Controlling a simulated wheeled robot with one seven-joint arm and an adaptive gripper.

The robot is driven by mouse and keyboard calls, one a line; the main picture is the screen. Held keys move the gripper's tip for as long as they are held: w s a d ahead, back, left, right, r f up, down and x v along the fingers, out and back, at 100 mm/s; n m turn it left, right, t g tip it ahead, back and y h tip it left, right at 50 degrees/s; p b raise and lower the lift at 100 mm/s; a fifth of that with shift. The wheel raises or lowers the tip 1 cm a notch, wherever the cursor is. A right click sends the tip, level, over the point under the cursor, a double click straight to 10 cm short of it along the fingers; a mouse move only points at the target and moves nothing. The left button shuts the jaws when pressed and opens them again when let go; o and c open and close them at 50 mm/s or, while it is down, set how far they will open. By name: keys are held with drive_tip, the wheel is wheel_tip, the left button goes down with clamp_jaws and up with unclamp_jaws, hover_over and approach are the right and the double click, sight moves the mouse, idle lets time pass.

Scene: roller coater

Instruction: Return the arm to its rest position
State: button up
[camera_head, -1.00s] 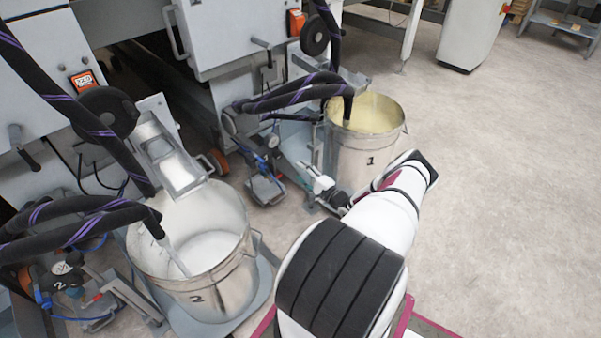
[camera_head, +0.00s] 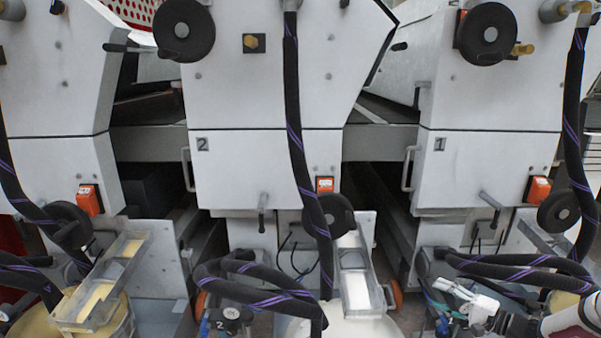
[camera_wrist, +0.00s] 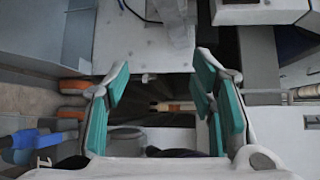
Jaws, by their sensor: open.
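My gripper (camera_wrist: 164,72) shows in the wrist view with its two teal-padded fingers spread wide apart. Nothing is held between them; a dark gap and grey machine parts lie beyond. In the head view my gripper (camera_head: 468,303) is small at the lower right, in front of the machine section marked 1. My white arm reaches in from the bottom right corner, mostly cut off by the picture edge.
Machine section 2 (camera_head: 240,80) and section 1 (camera_head: 480,110) stand side by side. Black hoses (camera_head: 300,150) hang in front. A metal trough (camera_head: 358,275) sits above a pail (camera_head: 350,328). A yellow-coated trough (camera_head: 105,285) is at the left. Hoses and fittings crowd my gripper.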

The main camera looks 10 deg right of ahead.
drive_tip(key=a+r+n+g+y, duration=0.4)
drive_tip(key=a+r+n+g, duration=0.35)
drive_tip(key=a+r, duration=0.85)
drive_tip(key=s+a+r+n+g+h, duration=0.1)
drive_tip(key=s+a+r+g, duration=0.25)
drive_tip(key=a, duration=0.35)
drive_tip(key=s+a+r+n+g+h, duration=0.25)
drive_tip(key=s+a+r, duration=0.2)
drive_tip(key=a, duration=0.35)
drive_tip(key=s+a+r+n+g+h, duration=0.15)
drive_tip(key=s+a+r, duration=0.25)
drive_tip(key=s, duration=0.4)
drive_tip(key=s+a+r+g+h, duration=0.1)
drive_tip(key=s+a+r+h, duration=0.2)
drive_tip(key=s, duration=0.5)
drive_tip(key=s+d+t+h, duration=0.2)
drive_tip(key=s+h, duration=0.2)
drive_tip(key=s, duration=1)
wheel_tip(320, 180, up, 32)
drive_tip(key=n+t+p, duration=0.1)
drive_tip(key=t+p, duration=0.2)
drive_tip(key=p, duration=2.8)
drive_tip(key=shift+r+t, duration=0.25)
drive_tip(key=shift+t, duration=0.05)
